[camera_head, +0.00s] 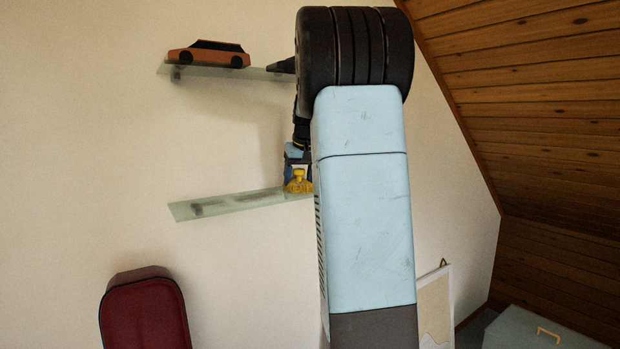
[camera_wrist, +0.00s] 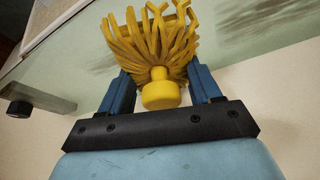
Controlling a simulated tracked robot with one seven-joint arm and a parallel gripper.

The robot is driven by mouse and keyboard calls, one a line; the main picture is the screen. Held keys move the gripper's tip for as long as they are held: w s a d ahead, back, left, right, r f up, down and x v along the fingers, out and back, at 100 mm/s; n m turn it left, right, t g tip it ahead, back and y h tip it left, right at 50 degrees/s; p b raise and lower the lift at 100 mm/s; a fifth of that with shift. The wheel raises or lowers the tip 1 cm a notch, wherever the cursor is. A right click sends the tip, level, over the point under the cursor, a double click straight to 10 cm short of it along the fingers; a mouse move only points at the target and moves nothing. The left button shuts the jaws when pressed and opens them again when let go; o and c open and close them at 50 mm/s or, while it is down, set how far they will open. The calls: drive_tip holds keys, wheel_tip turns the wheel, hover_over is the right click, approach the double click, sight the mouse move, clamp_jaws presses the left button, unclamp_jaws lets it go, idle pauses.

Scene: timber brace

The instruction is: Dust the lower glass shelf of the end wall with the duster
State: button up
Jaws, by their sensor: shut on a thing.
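The duster (camera_wrist: 160,60) has yellow strands and a round yellow handle end. My gripper (camera_wrist: 160,85) is shut on it, with one blue finger on each side. In the wrist view its strands reach over the lower glass shelf (camera_wrist: 75,50), and dark dusty smears show on the glass. In the head view the duster (camera_head: 298,182) is at the right visible part of the lower glass shelf (camera_head: 235,204), just left of my arm. I cannot tell whether the strands touch the glass. My arm hides the shelf's right part and most of my gripper.
An upper glass shelf (camera_head: 225,71) holds an orange and black toy car (camera_head: 209,54). A dark red padded object (camera_head: 145,312) stands below left. A framed board (camera_head: 437,305) leans at the wall on the right, near a grey box (camera_head: 540,332). A sloping timber ceiling (camera_head: 540,100) closes the right side.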

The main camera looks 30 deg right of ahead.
sight(244, 197)
drive_tip(key=shift+d, duration=4.05)
drive_tip(key=shift+a, duration=0.15)
drive_tip(key=shift+a+r, duration=0.1)
drive_tip(key=shift+a, duration=1.55)
drive_tip(key=shift+a+f, duration=0.2)
drive_tip(key=shift+a, duration=1.7)
drive_tip(key=shift+a+f, duration=0.15)
drive_tip(key=shift+a, duration=1.75)
drive_tip(key=shift+a+r, duration=0.15)
drive_tip(key=shift+a, duration=1.55)
drive_tip(key=shift+a+r, duration=0.1)
drive_tip(key=shift+a, duration=1.55)
drive_tip(key=shift+a+f, duration=0.15)
drive_tip(key=shift+a, duration=1.7)
drive_tip(key=shift+a+f, duration=0.1)
drive_tip(key=shift+a, duration=1.7)
drive_tip(key=shift+a+r, duration=0.1)
drive_tip(key=shift+a, duration=1.65)
